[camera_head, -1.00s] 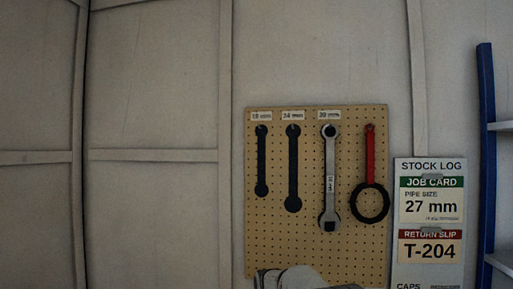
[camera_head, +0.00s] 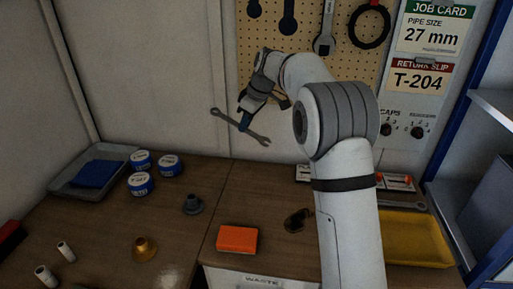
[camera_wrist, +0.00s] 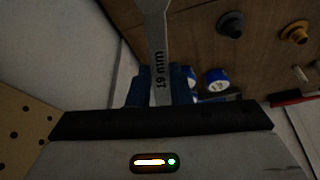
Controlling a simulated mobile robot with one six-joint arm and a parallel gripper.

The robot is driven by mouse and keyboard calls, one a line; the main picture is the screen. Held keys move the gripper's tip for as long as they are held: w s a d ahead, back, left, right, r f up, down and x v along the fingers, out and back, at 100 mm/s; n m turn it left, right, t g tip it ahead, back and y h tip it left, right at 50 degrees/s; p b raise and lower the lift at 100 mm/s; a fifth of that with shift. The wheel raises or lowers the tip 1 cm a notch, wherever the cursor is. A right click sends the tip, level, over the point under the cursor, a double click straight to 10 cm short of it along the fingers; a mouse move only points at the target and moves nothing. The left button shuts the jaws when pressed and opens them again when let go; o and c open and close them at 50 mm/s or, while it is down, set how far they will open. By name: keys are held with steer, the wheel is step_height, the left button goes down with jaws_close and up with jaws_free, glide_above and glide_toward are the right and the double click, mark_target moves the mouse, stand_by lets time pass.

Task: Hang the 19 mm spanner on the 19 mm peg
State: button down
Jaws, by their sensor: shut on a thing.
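The 19 mm spanner (camera_head: 257,136) is grey and held in my gripper (camera_head: 244,122) above the back of the bench, tilted down to the right in the head view. The pegboard (camera_head: 243,60) is on the wall behind. Its leftmost dark spanner outline (camera_head: 254,8) is empty. The pegs and size labels are above the head view's edge now.
A second empty outline (camera_head: 288,20), a larger hung spanner (camera_head: 325,42) and a black ring tool (camera_head: 370,42) are on the board. Blue-white tins (camera_head: 140,184), a grey tray (camera_head: 62,186), an orange block (camera_head: 237,239) and a yellow tray (camera_head: 415,250) stand on the bench.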

step_height(320, 180, up, 40)
steer(key=s+d+m+t+y+p, duration=0.1)
steer(key=s+d+m+t+y, duration=0.15)
steer(key=m+t, duration=0.95)
steer(key=w+f+n+t, duration=0.1)
steer(key=w+n+t, duration=0.2)
steer(key=w, duration=0.6)
steer(key=shift+d+p, duration=0.3)
steer(key=shift+d, duration=0.15)
steer(key=shift+w+f+h, duration=0.1)
steer(key=shift+w+h, duration=0.05)
steer(key=shift+h, duration=0.1)
steer(key=c, duration=1.3)
jaws_free()
steer(key=shift+o, duration=0.2)
